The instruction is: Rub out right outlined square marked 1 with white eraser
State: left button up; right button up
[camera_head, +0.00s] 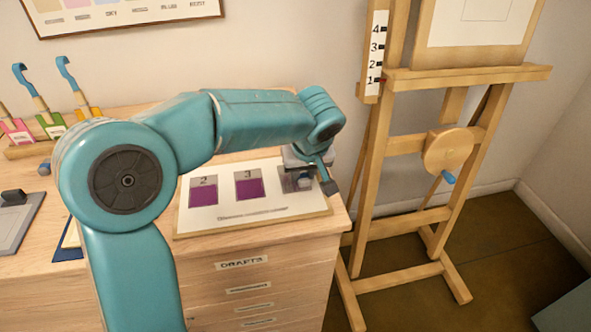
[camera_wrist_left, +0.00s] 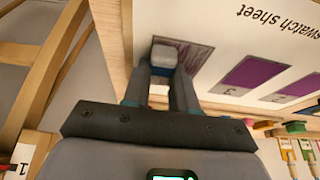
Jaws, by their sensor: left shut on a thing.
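The swatch sheet (camera_head: 226,190) lies on the drawer cabinet and bears purple squares marked 2 (camera_head: 203,192) and 3 (camera_head: 249,189). The right square (camera_head: 288,183) is mostly behind my left gripper in the head view, and its mark is hidden. In the left wrist view the right square (camera_wrist_left: 198,54) looks smudged grey-purple. My left gripper (camera_head: 318,184) points down over this square, shut on the white eraser (camera_wrist_left: 163,56), which has a blue-grey band. The eraser is over the square; I cannot tell whether it touches the paper.
A wooden easel (camera_head: 440,75) with a number strip (camera_head: 376,50) and a round knob (camera_head: 450,152) stands to the right of the cabinet (camera_head: 262,295). Colored tools stand in a rack (camera_head: 30,146) at the back left. A grey tray (camera_head: 15,225) lies at the left.

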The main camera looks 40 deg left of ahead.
aim_at(281, 180)
pick_arm(q)
jog(key=shift+w+d, duration=0.35)
jog(key=shift+s+a+f+b, duration=0.15)
jog(key=shift+s+a+b, duration=0.7)
jog(key=shift+s, duration=0.1)
jog(key=shift+s+a+b, duration=0.35)
jog(key=shift+s+a, duration=0.65)
jog(key=shift+s, duration=0.15)
jog(key=shift+r, duration=0.2)
jog(key=shift+r, duration=0.1)
notch_tip(281, 180, up, 7)
jog(key=p, duration=0.5)
